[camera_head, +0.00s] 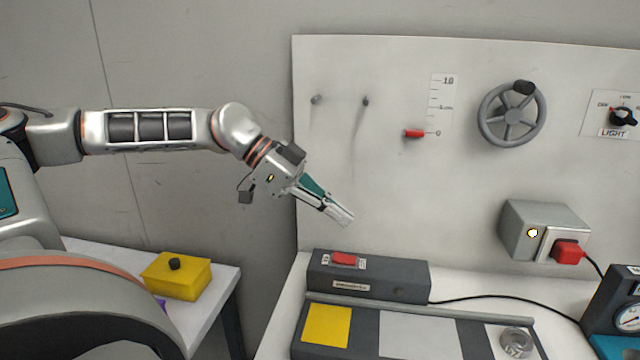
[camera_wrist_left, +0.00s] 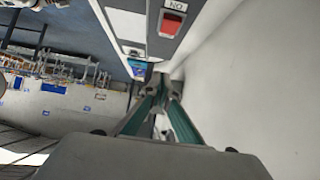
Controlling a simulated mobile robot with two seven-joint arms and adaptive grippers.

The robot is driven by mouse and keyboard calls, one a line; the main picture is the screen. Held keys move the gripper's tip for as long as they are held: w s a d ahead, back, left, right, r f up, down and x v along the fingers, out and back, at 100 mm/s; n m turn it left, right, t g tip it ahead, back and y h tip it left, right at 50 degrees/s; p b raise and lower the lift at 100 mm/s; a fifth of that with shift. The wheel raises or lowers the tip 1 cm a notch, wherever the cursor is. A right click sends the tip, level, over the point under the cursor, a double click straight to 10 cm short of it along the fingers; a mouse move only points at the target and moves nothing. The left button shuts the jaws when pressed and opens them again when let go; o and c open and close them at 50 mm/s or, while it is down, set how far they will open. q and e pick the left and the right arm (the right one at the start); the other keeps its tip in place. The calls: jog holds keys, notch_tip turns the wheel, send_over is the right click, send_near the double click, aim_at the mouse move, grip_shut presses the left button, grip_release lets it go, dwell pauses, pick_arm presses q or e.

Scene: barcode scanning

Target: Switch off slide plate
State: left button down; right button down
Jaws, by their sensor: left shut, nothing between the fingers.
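The slide plate's dark grey switch box (camera_head: 390,288) stands on the bench at the foot of the white panel. A red rocker switch (camera_head: 344,259) sits on its top, with small labels on both sides. In the left wrist view the red switch (camera_wrist_left: 171,24) shows at the top, beside an "ON" label. My left gripper (camera_head: 346,219) is shut and empty, above the switch box and apart from it. Its fingers also show in the left wrist view (camera_wrist_left: 163,88). Which way the rocker is tipped is too small to tell. My right gripper is not in view.
The upright panel (camera_head: 400,190) holds a handwheel (camera_head: 511,115), a red slider (camera_head: 414,134), a light knob (camera_head: 622,117) and a socket box with a red plug (camera_head: 568,252). A yellow box (camera_head: 178,276) stands on the left side table.

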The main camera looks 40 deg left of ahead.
pick_arm(q)
jog(key=a+r, duration=0.1)
jog(key=s+a+r, duration=0.1)
jog(key=r, duration=0.2)
jog(key=shift+s+a+r, duration=0.35)
jog(key=shift+s+a, duration=0.05)
dwell(0.4)
